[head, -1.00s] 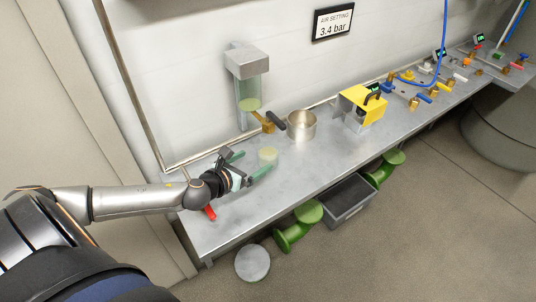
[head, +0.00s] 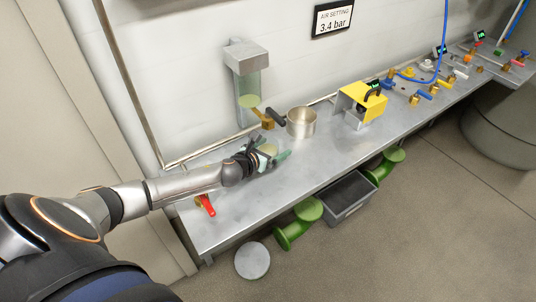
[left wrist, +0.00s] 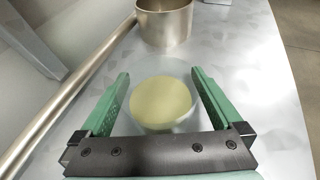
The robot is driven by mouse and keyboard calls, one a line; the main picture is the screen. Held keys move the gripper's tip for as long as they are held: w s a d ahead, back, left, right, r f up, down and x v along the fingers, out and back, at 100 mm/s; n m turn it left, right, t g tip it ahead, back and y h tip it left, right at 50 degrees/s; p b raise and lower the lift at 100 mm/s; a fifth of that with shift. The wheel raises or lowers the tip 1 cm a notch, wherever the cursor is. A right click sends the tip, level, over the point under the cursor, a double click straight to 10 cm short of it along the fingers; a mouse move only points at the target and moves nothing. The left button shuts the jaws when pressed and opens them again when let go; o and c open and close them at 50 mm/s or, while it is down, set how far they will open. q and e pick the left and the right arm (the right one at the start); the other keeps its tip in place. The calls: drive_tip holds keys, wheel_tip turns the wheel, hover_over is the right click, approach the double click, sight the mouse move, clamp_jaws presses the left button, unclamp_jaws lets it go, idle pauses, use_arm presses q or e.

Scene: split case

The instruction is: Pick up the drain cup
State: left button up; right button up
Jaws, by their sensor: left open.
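The drain cup is a clear, see-through cup with a pale yellow-green disc of liquid in it. It stands on the grey metal bench (head: 225,222). In the left wrist view the drain cup (left wrist: 161,102) sits between the two green fingers of my left gripper (left wrist: 158,90), with a small gap visible on either side. In the head view my left gripper (head: 277,153) is around the drain cup (head: 270,149), which is partly hidden by the fingers. The left gripper is open. My right gripper is not in view.
A metal pot (head: 301,122) stands just beyond the cup. A wall-mounted clear bowl (head: 248,88) with a brass valve (head: 264,119) is behind. A yellow box (head: 361,101) is farther right, and a red-handled item (head: 206,205) lies nearer. The front bench strip is clear.

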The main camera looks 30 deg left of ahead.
sight(274, 139)
use_arm(q)
drive_tip(key=shift+w, duration=0.15)
drive_tip(key=c, duration=1.4)
drive_tip(key=shift+o, duration=0.2)
drive_tip(key=shift+r, duration=0.1)
drive_tip(key=shift+r+p, duration=0.6)
drive_tip(key=shift+r, duration=1)
drive_tip(key=shift+s+d, duration=1.15)
drive_tip(key=shift+d, duration=1.6)
drive_tip(key=shift+s+d, duration=1.15)
drive_tip(key=shift+d, duration=1.65)
drive_tip(key=shift+s+d, duration=1.15)
drive_tip(key=shift+d, duration=1.6)
